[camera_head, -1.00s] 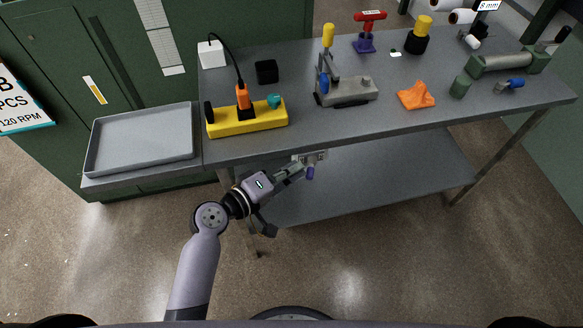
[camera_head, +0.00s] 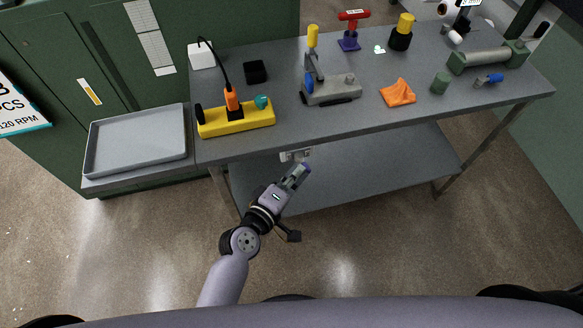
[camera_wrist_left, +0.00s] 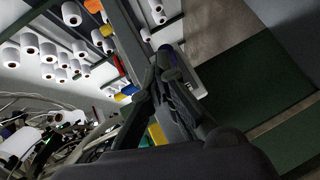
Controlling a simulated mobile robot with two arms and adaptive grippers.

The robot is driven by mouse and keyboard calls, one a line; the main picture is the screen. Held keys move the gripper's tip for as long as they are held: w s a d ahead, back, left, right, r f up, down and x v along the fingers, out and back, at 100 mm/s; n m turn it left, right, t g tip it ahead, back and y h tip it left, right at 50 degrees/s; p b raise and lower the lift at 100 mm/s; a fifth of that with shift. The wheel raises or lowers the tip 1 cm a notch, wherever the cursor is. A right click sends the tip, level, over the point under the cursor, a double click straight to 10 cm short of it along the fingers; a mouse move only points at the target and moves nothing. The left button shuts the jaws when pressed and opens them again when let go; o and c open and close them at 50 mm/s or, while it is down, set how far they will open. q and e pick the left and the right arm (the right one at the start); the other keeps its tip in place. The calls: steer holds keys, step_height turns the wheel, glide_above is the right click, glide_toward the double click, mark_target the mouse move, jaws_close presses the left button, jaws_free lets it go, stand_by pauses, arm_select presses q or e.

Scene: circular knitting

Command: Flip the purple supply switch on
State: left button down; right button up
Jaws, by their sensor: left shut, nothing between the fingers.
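The supply switch is a small light grey plate (camera_head: 292,155) under the front edge of the workbench in the head view, with a purple lever (camera_head: 307,168) hanging below it. My left gripper (camera_head: 300,171) is shut and empty, its fingertips right at the lever and hiding most of it. In the left wrist view the purple lever (camera_wrist_left: 168,53) shows beyond my shut fingers (camera_wrist_left: 163,75), with part of the pale plate (camera_wrist_left: 193,80) beside it. I cannot tell whether the fingers touch the lever, or its exact position. My right gripper is not in view.
The workbench top (camera_head: 330,125) overhangs the switch, and a lower shelf (camera_head: 380,165) lies beneath. On top are a yellow power strip (camera_head: 235,118), a grey clamp tool (camera_head: 332,92) and an orange cloth (camera_head: 398,92). A grey tray (camera_head: 135,142) stands at left. Floor in front is free.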

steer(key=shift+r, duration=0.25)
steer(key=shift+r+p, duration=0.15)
steer(key=shift+p, duration=0.15)
stand_by(0.4)
